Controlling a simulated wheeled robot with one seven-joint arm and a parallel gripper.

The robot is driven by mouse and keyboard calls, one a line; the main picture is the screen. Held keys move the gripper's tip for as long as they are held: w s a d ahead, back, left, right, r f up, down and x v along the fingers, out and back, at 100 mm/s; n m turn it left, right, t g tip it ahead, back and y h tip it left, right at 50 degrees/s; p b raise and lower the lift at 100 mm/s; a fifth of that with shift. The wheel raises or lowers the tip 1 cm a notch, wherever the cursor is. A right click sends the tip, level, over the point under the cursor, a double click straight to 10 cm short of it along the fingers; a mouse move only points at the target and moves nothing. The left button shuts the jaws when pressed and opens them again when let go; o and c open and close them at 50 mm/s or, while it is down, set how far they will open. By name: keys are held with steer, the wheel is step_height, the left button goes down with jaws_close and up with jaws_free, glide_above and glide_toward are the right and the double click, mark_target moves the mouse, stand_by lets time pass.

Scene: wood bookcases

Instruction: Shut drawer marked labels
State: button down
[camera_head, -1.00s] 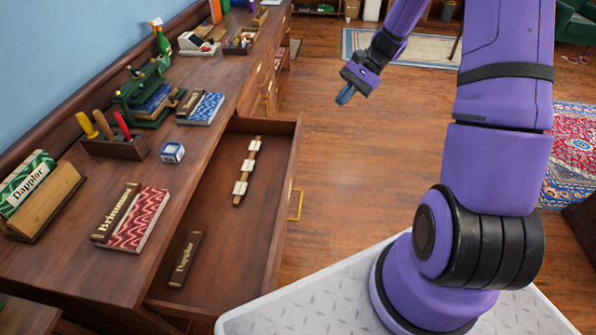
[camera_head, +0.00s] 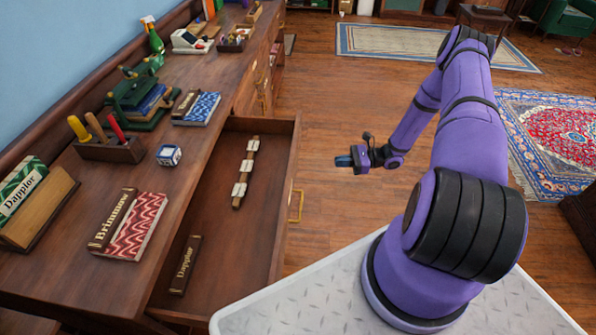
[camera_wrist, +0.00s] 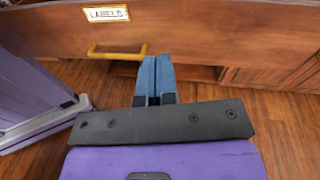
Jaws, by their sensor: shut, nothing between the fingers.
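The drawer (camera_head: 218,222) is pulled well out from the long wood counter in the head view. Its brass handle (camera_head: 297,206) is on the front panel. In the wrist view the front panel (camera_wrist: 205,35) fills the top, with a "LABELS" plate (camera_wrist: 106,13) above the brass handle (camera_wrist: 117,52). My gripper (camera_head: 343,161) is shut and empty, to the right of the drawer front and apart from it in the head view. In the wrist view its blue fingertips (camera_wrist: 155,68) appear just right of the handle; whether they touch it cannot be told.
Inside the drawer lie a dark "Dapplor" strip (camera_head: 185,265) and a wooden strip with white labels (camera_head: 245,172). The counter (camera_head: 165,195) holds books, a tool box (camera_head: 110,149) and a small ink box (camera_head: 169,155). Wood floor right of the drawer is clear.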

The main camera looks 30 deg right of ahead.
step_height(320, 180, down, 6)
steer(key=m+t, duration=0.3)
steer(key=s+x, duration=0.1)
steer(key=x, duration=1.3)
steer(key=shift+a+f, duration=0.25)
steer(key=shift+f, duration=0.1)
steer(key=shift+w+a, duration=0.1)
